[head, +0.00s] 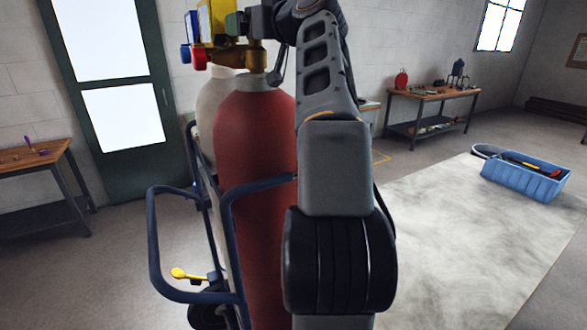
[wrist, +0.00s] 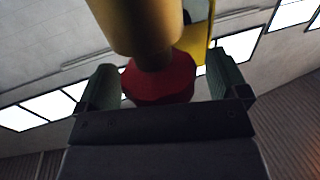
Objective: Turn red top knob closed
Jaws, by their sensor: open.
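A red faceted knob (wrist: 158,80) shows in the wrist view below a brass cylindrical fitting (wrist: 142,22). The two green fingers of my gripper (wrist: 164,84) stand open on either side of it, and I cannot tell whether they touch it. In the head view my gripper (head: 236,22) is at the yellow regulator (head: 218,28) on top of the red gas cylinder (head: 252,135). A red knob (head: 199,58) hangs at the regulator's left. I cannot tell whether it is the knob between my fingers.
A blue knob (head: 185,53) is beside the red one. A pale cylinder (head: 208,110) stands behind the red cylinder on a blue cart (head: 152,245). Workbenches stand at left (head: 40,155) and back right (head: 435,95). A blue crate (head: 525,182) lies on the floor at right.

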